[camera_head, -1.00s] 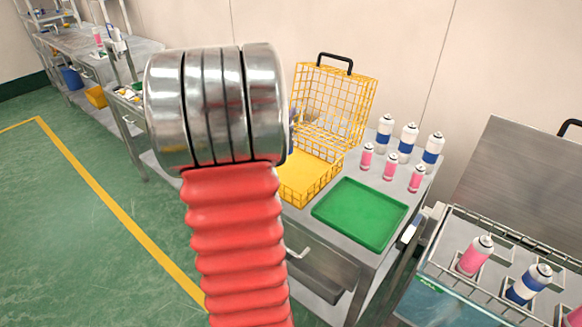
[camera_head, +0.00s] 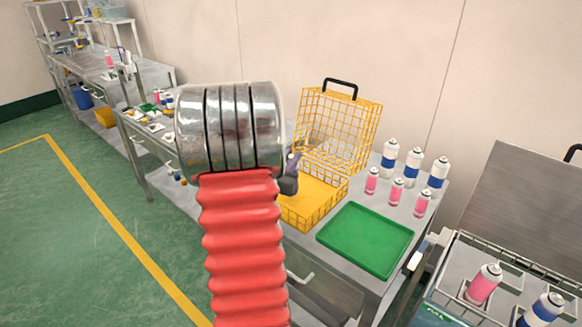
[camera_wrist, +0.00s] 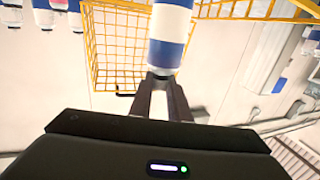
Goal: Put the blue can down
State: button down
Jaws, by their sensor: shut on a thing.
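The blue can (camera_wrist: 170,42), white with a blue band, stands out in front of my gripper (camera_wrist: 162,84) in the wrist view. My gripper's two dark fingers are shut on the can's near end. The can's far end is cut off by the frame's top edge. In the head view my arm hides the can and the fingertips. Only a dark part of my gripper shows there, at the arm's right, in front of the open yellow wire basket (camera_head: 337,130).
A green tray (camera_head: 366,240) lies empty on the steel table right of the basket. Several pink cans (camera_head: 396,192) and blue-banded cans (camera_head: 413,166) stand behind it. At the far right is a rack with a pink can (camera_head: 484,284) and a blue-banded can (camera_head: 543,310).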

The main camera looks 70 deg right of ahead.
jog(key=shift+f, duration=1.65)
jog(key=c, duration=1.7)
grip_release()
jog(key=shift+o, duration=0.2)
jog(key=w+a, duration=0.1)
jog(key=a, duration=1.1)
jog(key=shift+w, duration=0.15)
